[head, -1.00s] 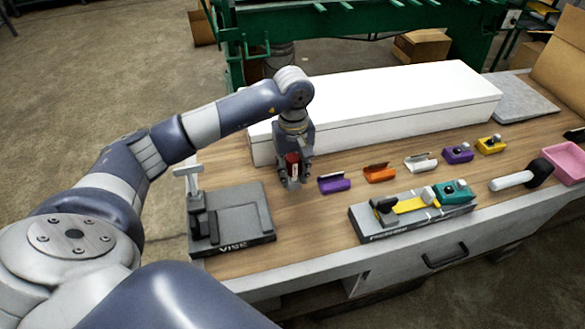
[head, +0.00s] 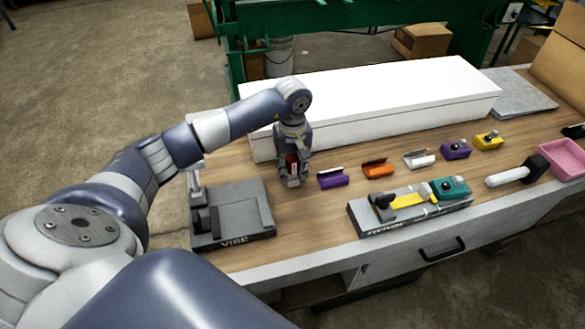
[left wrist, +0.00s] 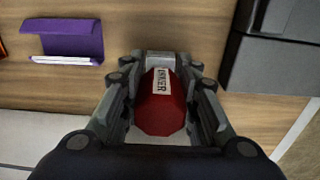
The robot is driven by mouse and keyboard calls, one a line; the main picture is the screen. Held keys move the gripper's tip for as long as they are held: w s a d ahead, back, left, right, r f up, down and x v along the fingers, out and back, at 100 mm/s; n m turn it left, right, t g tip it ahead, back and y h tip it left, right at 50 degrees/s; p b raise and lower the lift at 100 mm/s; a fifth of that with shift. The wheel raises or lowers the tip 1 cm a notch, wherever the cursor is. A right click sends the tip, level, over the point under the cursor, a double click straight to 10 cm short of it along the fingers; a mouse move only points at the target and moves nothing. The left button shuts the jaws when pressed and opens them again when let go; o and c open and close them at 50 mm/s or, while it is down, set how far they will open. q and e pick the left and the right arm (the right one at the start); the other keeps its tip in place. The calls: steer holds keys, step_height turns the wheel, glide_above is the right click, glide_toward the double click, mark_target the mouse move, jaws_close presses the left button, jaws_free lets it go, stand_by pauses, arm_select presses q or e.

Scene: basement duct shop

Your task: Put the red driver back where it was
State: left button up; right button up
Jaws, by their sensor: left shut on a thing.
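My left gripper (head: 291,182) is shut on the red driver (head: 292,162) and points down close to the wooden bench top, left of the near purple cradle (head: 333,179). In the left wrist view the driver (left wrist: 162,105) is a dark red, faceted body with a white label, between the two fingers (left wrist: 163,75). Its lower end is hidden, so I cannot tell whether it touches the bench. The purple cradle also shows at the upper left of the wrist view (left wrist: 72,40). My right gripper is not in view.
Orange (head: 378,169) and white (head: 420,160) cradles follow to the right. A long white box (head: 390,100) stands behind. A dark vise block (head: 232,212) lies left-front, and a grey base (head: 365,223) with yellow and teal parts lies right-front. Bare bench lies between them.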

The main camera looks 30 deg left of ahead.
arm_select(q)
steer(key=o, duration=1)
steer(key=shift+o, duration=0.3)
steer(key=shift+r, duration=0.15)
step_height(320, 180, up, 11)
steer(key=shift+b, duration=1.1)
steer(key=shift+r, duration=0.55)
